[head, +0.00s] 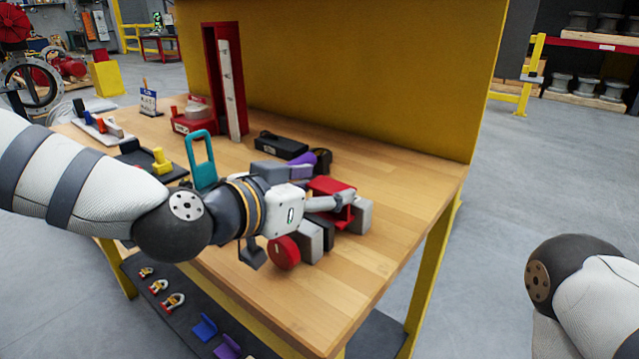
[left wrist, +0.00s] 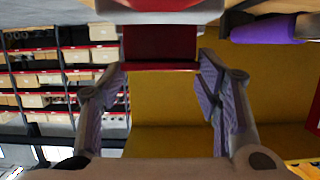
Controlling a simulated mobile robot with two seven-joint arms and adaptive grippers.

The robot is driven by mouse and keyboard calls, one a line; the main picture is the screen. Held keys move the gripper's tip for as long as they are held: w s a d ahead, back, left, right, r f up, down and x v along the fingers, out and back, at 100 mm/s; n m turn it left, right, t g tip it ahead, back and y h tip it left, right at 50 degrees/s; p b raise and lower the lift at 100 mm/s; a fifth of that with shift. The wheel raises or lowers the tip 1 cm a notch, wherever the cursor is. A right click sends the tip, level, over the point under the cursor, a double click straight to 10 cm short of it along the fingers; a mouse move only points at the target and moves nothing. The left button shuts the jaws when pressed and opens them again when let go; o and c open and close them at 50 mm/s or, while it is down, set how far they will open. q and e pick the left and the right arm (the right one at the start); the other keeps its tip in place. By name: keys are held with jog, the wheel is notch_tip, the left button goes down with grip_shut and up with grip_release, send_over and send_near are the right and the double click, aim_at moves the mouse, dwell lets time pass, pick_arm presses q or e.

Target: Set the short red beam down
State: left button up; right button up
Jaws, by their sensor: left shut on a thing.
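The short red beam (head: 331,186) is at my left gripper (head: 340,204) in the head view, over the right part of the wooden workbench (head: 405,240). In the left wrist view, the red beam (left wrist: 160,67) spans between the fingertips of my left gripper (left wrist: 161,78), which is shut on it. Grey blocks (head: 360,214) and a red round part (head: 284,251) are close below and beside the gripper. The arm and wrist hide part of this cluster, and I cannot tell whether the beam touches it. My right gripper is out of view; only part of that arm shows.
A tall red channel (head: 213,75) stands at the back by the yellow panel (head: 330,70). A black box (head: 281,145), a purple cylinder (head: 302,162) and a teal handle (head: 201,160) are on the bench. The bench's right front area is clear.

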pick_arm(q)
jog(key=shift+f+b, duration=0.4)
jog(key=shift+f, duration=1)
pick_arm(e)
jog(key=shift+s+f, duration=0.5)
pick_arm(q)
jog(key=o, duration=1.6)
jog(key=v, duration=0.7)
jog(key=shift+s+a+r, duration=0.1)
jog(key=shift+s+a, duration=0.05)
jog(key=shift+s, duration=0.1)
